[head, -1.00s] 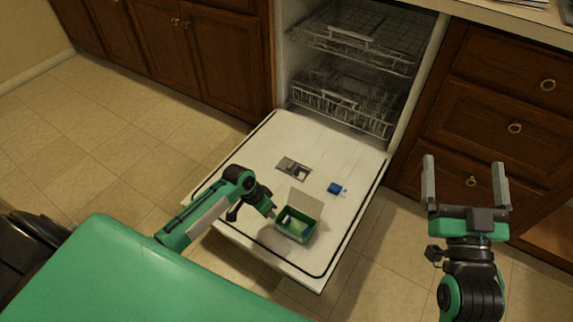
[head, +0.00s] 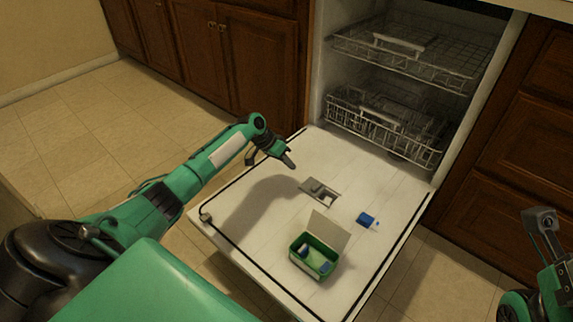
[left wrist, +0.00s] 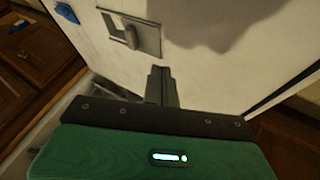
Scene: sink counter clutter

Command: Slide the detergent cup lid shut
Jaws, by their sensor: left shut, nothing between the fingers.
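The grey detergent cup (head: 320,191) is set in the inner face of the open dishwasher door (head: 245,222). It also shows at the top of the left wrist view (left wrist: 132,36), with a pale notched part beside the flat grey plate. I cannot clearly tell how far its lid is slid. My left gripper (head: 291,164) is shut and empty, above the door on the far-left side of the cup. Its closed fingers (left wrist: 160,75) point toward the door in the left wrist view, apart from the cup in the picture. My right gripper (head: 541,222) is partly visible at the right edge; its jaws are unclear.
A green box (head: 314,258) with its pale lid raised holds blue pieces on the door's near part. A small blue item (head: 367,219) lies right of the cup. The lower rack (head: 385,125) stands behind. The door's left part is clear.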

